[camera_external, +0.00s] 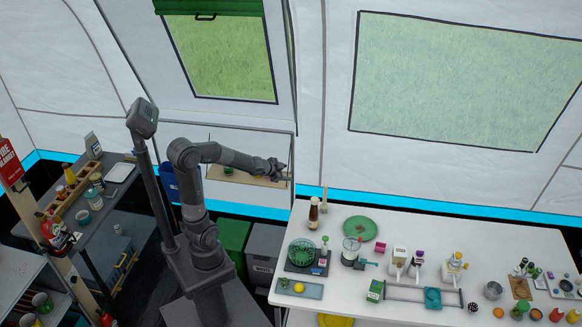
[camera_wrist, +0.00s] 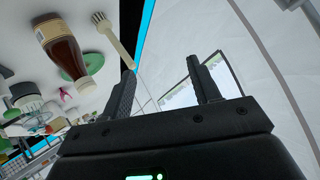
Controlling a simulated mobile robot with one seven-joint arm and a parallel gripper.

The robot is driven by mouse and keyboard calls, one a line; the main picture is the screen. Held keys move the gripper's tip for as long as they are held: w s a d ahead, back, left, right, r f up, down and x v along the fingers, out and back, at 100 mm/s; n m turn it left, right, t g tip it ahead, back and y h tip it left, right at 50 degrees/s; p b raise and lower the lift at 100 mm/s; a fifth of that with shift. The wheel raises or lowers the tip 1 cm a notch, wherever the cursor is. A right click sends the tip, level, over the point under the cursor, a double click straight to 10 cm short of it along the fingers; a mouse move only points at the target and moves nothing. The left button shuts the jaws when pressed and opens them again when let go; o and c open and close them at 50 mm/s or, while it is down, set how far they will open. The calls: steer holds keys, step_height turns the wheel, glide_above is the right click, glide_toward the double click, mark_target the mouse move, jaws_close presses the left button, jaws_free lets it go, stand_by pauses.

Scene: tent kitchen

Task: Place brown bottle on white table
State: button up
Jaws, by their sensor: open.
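The brown bottle (camera_external: 313,213) stands upright at the left back corner of the white table (camera_external: 480,240). It has a pale cap and a light label. In the wrist view the bottle (camera_wrist: 62,50) appears at the upper left, on the white table top (camera_wrist: 100,15). My gripper (camera_external: 288,172) is in the air, above and to the left of the bottle in the external view. In the wrist view my gripper (camera_wrist: 165,85) has its two fingers apart with nothing between them. It is clear of the bottle.
A brush (camera_wrist: 112,38) stands beside the bottle. A green plate (camera_external: 360,228) lies to its right, and a green-basket device (camera_external: 302,254) is in front. Several dispensers and small items fill the table's middle and right. A wooden shelf (camera_external: 240,177) hangs by the window behind my forearm.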

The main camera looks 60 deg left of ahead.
steer(key=s+d+r+n+g, duration=0.2)
steer(key=s+d, duration=0.1)
steer(key=s, duration=0.9)
steer(key=s+d+r+n+g+h, duration=0.1)
steer(key=s+d+r+n+g, duration=0.2)
steer(key=s, duration=0.9)
steer(key=shift+d+r, duration=0.35)
steer(key=shift+d, duration=0.3)
steer(key=shift+w, duration=0.1)
